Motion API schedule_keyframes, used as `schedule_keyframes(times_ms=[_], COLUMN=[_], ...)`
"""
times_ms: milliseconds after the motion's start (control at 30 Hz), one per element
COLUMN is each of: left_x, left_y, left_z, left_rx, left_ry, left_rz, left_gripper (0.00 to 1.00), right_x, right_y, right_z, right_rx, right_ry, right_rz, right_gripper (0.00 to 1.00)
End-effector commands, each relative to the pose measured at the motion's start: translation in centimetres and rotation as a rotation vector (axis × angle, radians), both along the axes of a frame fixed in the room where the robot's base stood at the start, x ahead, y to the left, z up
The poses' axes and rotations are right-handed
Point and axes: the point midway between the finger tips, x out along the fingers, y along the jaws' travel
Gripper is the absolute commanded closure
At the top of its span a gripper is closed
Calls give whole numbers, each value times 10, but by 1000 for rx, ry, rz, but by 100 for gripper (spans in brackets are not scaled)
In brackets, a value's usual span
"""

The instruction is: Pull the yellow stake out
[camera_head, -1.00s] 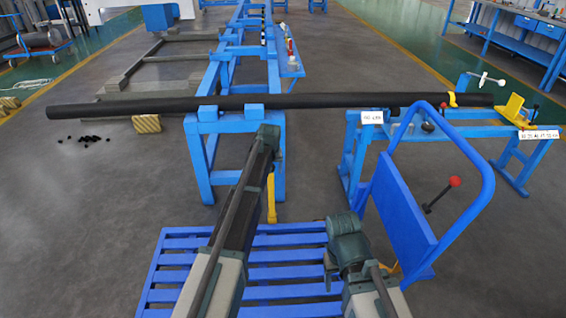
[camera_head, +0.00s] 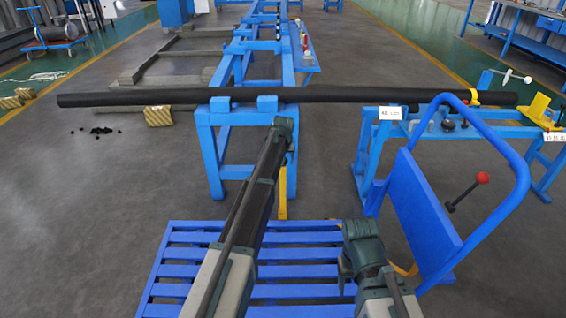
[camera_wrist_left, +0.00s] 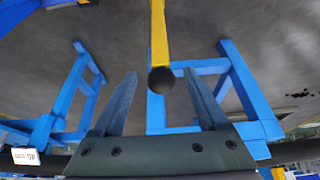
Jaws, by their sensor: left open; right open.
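The yellow stake (camera_head: 283,192) stands upright in front of the blue stand, partly hidden behind my left arm in the head view. In the left wrist view the yellow stake (camera_wrist_left: 158,32) runs down from the top edge to a dark round end. My left gripper (camera_wrist_left: 159,76) is open, and the dark end appears between its two fingers with a gap on either side. Contact does not show. The left fingers are not clear in the head view. My right gripper (camera_head: 346,268) is low over the blue slatted platform, open, and its fingers are hard to make out.
A long black pipe (camera_head: 350,95) lies across the blue stand (camera_head: 212,165) and a blue bench (camera_head: 390,125) at right. A blue cart (camera_head: 425,205) with a hoop handle stands at the right. The slatted platform (camera_head: 190,270) is below my arms.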

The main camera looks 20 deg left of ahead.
Motion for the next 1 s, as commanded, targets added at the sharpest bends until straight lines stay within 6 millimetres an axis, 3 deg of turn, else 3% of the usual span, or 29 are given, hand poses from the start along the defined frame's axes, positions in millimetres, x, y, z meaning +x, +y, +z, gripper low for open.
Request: schedule_keyframes(times_ms=[33, 500, 700, 1000], left_x=[4, 30, 35, 35], left_y=[1, 8, 10, 10], left_z=[-15, -77, -89, -88], left_rx=[0, 0, 0, 0], left_ry=[0, 0, 0, 0], left_rz=[0, 0, 0, 0], left_gripper=[24, 24, 24, 24], right_x=[0, 1, 1, 1], right_y=[0, -2, -2, -2], right_z=[-15, -77, -89, -88], right_rx=[-1, -10, -8, -8], right_ry=[0, -4, -4, -4], right_rz=[0, 5, 9, 9], right_gripper=[36, 36, 36, 36])
